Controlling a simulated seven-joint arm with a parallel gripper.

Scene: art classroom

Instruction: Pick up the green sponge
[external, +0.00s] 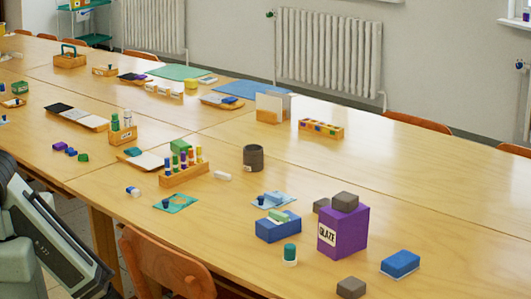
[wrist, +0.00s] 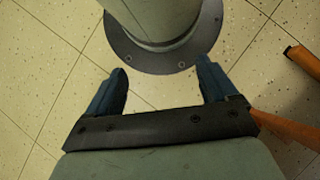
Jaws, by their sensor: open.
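A green block (external: 180,146), which may be the green sponge, sits on the table behind a wooden rack of coloured tubes. A light green piece (external: 278,215) also lies in the blue box (external: 277,230) nearer the front; I cannot tell for sure which is the sponge. My gripper (wrist: 162,76) is open and empty in the wrist view, pointing down over the tiled floor beside my base. It is away from the table objects, and neither green piece shows in that view. The external view shows part of my arm at lower left, not the fingertips.
A wooden rack (external: 184,175), a dark grey cup (external: 253,158), a purple glaze box (external: 342,232) with a grey block on top, and a blue sponge-like block (external: 400,263) stand on the long table. An orange chair (external: 160,262) is at its front edge. The right rear tabletop is clear.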

